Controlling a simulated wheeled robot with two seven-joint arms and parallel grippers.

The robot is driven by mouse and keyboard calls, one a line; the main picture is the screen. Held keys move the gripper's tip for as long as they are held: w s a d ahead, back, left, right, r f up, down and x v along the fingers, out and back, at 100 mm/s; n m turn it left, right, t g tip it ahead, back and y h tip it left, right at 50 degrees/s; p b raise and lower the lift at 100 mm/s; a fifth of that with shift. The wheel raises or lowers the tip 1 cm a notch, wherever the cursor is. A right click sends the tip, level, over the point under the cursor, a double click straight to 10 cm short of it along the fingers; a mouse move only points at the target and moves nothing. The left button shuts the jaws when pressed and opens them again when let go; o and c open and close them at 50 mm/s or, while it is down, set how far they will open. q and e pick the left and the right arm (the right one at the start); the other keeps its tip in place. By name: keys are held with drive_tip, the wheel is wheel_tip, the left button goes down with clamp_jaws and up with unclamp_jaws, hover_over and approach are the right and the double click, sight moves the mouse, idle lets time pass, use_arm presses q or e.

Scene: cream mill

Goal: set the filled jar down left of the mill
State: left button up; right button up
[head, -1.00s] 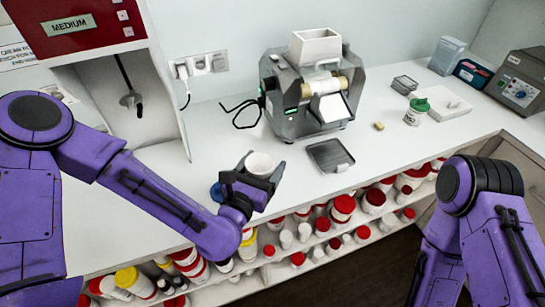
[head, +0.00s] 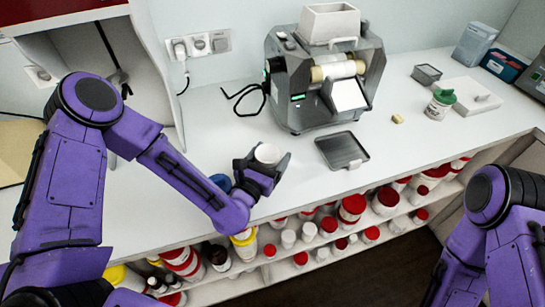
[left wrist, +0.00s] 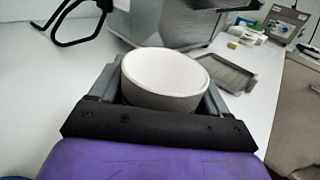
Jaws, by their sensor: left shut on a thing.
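The white jar (head: 268,154) is held upright in my left gripper (head: 264,168), above the front part of the counter and in front of the mill. In the left wrist view the jar (left wrist: 165,78) sits between the two fingers of the gripper (left wrist: 160,95), which are shut on it. Its inside looks plain white; I cannot make out any contents. The mill (head: 292,90), grey with a white hopper and rollers, stands at the back of the counter, behind and right of the jar. My right gripper is out of view; only its arm shows at right.
A dark tray (head: 342,150) lies in front of the mill. The counter (head: 205,125) left of the mill is mostly clear. A blue round thing (head: 221,182) sits behind my wrist.

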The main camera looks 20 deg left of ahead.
use_arm(q)
drive_tip(key=shift+s+f+b, duration=0.1)
drive_tip(key=shift+s+b, duration=0.2)
drive_tip(key=o, duration=0.9)
drive_tip(key=shift+c, duration=0.2)
drive_tip(key=shift+o, duration=0.7)
drive_tip(key=shift+w, duration=0.25)
drive_tip(key=shift+s+r+p, duration=0.1)
drive_tip(key=shift+r+p, duration=0.3)
drive_tip(key=shift+p, duration=0.05)
drive_tip(key=s+b, duration=0.1)
drive_tip(key=s, duration=0.1)
drive_tip(key=s+b, duration=0.1)
drive_tip(key=s+a+f+b, duration=0.1)
drive_tip(key=s, duration=0.1)
drive_tip(key=shift+s, duration=0.35)
drive_tip(key=s+p, duration=0.2)
drive_tip(key=s, duration=0.1)
drive_tip(key=s+a+r+p, duration=0.1)
drive_tip(key=s, duration=0.1)
drive_tip(key=shift+r+p, duration=0.1)
drive_tip(key=shift+p, duration=0.3)
drive_tip(key=shift+s+a, duration=0.1)
drive_tip(key=shift+s, duration=0.25)
drive_tip(key=shift+s+f, duration=0.2)
drive_tip(key=shift+f, duration=0.1)
